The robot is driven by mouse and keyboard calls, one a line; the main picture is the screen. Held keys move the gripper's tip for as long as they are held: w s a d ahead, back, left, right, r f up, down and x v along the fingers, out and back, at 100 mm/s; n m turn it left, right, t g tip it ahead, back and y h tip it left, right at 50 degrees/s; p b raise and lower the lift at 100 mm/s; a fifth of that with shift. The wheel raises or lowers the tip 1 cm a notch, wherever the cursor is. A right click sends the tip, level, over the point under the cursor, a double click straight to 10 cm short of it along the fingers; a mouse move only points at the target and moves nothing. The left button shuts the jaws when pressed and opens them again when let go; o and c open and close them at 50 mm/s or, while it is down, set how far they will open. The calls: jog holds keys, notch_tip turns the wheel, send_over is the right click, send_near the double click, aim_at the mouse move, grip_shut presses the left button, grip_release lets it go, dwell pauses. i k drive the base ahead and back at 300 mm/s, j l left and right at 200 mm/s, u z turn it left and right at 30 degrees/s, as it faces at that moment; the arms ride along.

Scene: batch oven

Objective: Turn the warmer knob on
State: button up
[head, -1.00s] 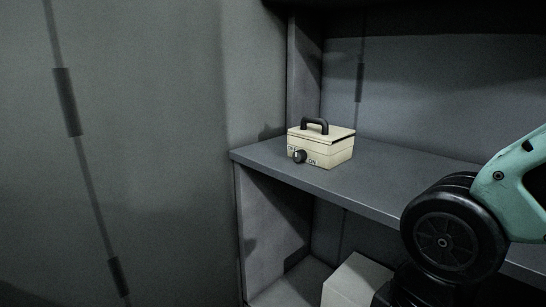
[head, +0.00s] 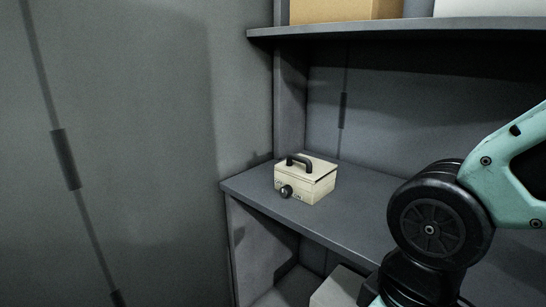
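The warmer (head: 312,184) is a small cream box with a black handle (head: 299,161) on its lid. It stands on the middle shelf, near the shelf's left end. Its round black knob (head: 286,191) is on the front face, with lettering beside it that is too small and partly covered to read fully now. The knob's pointer direction is hard to tell. My teal and black arm shows at the right, apart from the warmer. My gripper is out of the picture.
The middle shelf (head: 355,224) is bare to the right of the warmer. Above it, an upper shelf (head: 400,33) holds a tan box (head: 340,10) and a white box (head: 485,7). A pale box (head: 340,288) sits below. A grey wall (head: 150,130) fills the left.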

aim_at(286, 190)
jog(key=i+u, duration=0.2)
jog(key=u, duration=0.2)
jog(key=i+u, duration=0.2)
jog(key=u, duration=0.25)
